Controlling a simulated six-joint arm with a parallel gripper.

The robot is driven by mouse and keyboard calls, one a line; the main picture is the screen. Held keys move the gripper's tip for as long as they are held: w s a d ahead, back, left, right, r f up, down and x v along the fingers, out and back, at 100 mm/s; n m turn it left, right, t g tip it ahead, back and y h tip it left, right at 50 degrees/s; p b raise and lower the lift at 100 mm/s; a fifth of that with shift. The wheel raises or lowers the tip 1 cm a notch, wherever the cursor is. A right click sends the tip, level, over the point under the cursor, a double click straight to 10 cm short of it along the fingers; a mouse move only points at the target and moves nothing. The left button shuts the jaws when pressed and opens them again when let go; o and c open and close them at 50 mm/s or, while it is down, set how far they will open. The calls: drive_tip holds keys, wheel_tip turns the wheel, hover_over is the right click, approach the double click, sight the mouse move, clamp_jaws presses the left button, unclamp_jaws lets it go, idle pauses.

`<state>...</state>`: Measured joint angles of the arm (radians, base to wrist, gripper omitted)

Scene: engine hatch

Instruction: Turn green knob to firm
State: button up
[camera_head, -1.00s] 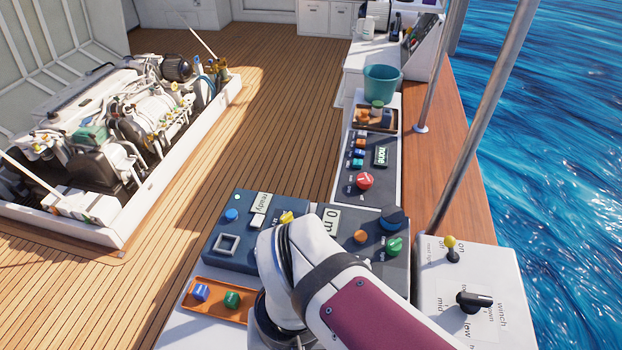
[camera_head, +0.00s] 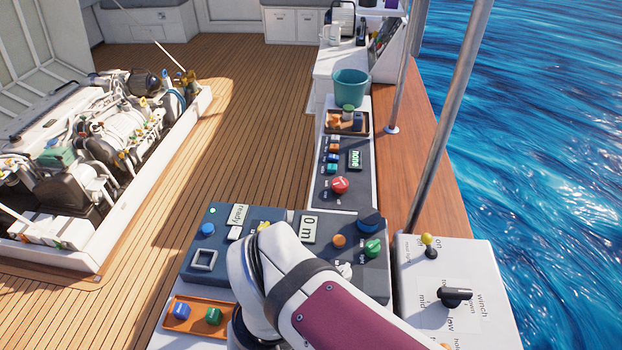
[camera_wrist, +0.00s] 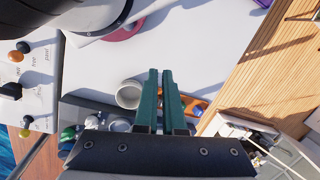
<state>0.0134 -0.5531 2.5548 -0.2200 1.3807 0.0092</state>
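My gripper is hidden behind my arm in the head view. In the wrist view my gripper (camera_wrist: 160,72) has green fingers with a narrow empty gap between them, pointing over a white surface. A cluster of knobs (camera_wrist: 68,133), one of them green, lies left of the fingers and apart from them.
An orange tray (camera_head: 197,328) with a blue and a green piece lies at the panel's near left. A white winch box (camera_head: 470,325) with a yellow-tipped lever (camera_head: 428,245) stands at right. A metal pole (camera_head: 452,115) rises behind it. A teal bucket (camera_head: 351,90) stands farther back.

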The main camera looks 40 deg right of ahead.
sight(374, 243)
drive_tip(key=o, duration=0.5)
drive_tip(key=shift+m+h, duration=0.3)
drive_tip(key=shift+m, duration=0.4)
drive_tip(key=w+d, duration=0.2)
drive_tip(key=w, duration=0.1)
drive_tip(key=w+d+r, duration=0.1)
drive_tip(key=w+d, duration=0.2)
drive_tip(key=w+d+r, duration=0.1)
drive_tip(key=w+d, duration=0.1)
drive_tip(key=d, duration=0.1)
drive_tip(key=shift+w+r, duration=0.2)
drive_tip(key=shift+w, duration=0.2)
drive_tip(key=shift+c, duration=0.2)
drive_tip(key=shift+o, duration=1.3)
drive_tip(key=w+d, duration=0.4)
drive_tip(key=d, duration=0.5)
drive_tip(key=shift+m, duration=0.4)
drive_tip(key=shift+o, duration=1.2)
drive_tip(key=w+d+f, duration=0.1)
drive_tip(key=d, duration=0.7)
drive_tip(key=shift+d+m+h, duration=0.15)
drive_tip(key=shift+m+h, duration=0.15)
drive_tip(key=shift+h, duration=0.1)
drive_tip(key=s+d+f, duration=0.1)
drive_tip(key=d+f, duration=0.1)
drive_tip(key=d, duration=0.8)
drive_tip(key=shift+s+m, duration=0.2)
drive_tip(key=shift+m, duration=0.1)
wheel_tip(374, 243, down, 16)
clamp_jaws()
